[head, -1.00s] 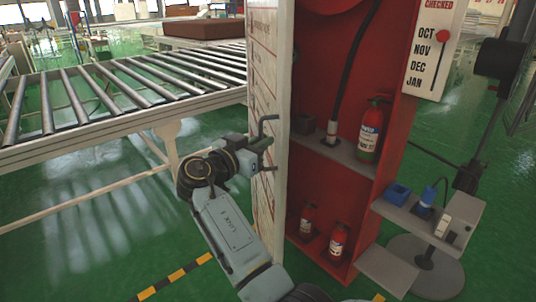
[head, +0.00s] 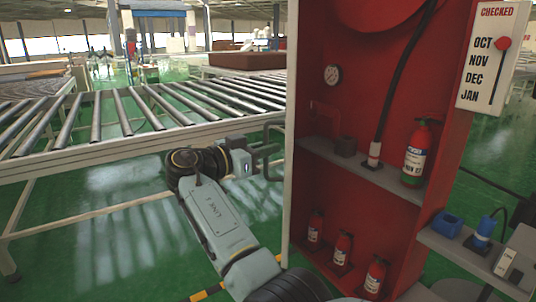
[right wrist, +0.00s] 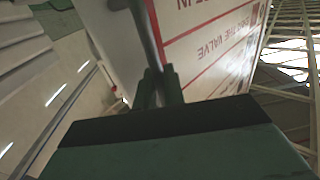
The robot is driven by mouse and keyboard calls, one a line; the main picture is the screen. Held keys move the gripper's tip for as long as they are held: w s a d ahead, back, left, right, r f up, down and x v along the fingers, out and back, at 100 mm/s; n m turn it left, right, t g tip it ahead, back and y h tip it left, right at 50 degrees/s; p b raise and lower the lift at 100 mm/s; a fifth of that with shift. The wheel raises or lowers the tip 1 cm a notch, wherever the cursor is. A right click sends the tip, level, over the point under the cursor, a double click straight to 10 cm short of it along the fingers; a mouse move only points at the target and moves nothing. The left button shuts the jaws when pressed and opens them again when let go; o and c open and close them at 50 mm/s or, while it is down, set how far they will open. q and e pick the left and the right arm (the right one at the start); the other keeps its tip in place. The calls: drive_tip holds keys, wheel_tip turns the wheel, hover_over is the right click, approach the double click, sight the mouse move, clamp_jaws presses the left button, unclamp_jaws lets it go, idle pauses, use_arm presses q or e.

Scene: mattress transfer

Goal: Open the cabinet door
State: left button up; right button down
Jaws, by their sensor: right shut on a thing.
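The red cabinet (head: 375,215) stands open at the right in the head view, with its inside showing. Its white door (head: 292,160) is swung out and seen nearly edge-on. In the right wrist view the door's face (right wrist: 215,50) shows red lines and lettering. My right gripper (head: 262,161) is at the outer side of the door, shut on the dark door handle (head: 275,150). The handle bar also runs between the fingertips in the right wrist view (right wrist: 146,35). My left gripper is not in view.
Fire extinguishers (head: 416,152) stand on the cabinet's shelf and floor. A small grey shelf (head: 470,255) with a blue box (head: 447,225) juts out at the right. A roller conveyor (head: 130,115) fills the left. Green floor (head: 110,245) lies open below it.

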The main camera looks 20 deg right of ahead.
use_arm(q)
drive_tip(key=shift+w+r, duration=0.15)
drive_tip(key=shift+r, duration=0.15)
use_arm(e)
drive_tip(key=shift+w+r, duration=0.1)
drive_tip(key=shift+a, duration=0.1)
drive_tip(key=c, duration=1.6)
unclamp_jaws()
drive_tip(key=shift+c, duration=0.2)
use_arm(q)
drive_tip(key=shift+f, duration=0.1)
use_arm(e)
drive_tip(key=shift+a, duration=0.15)
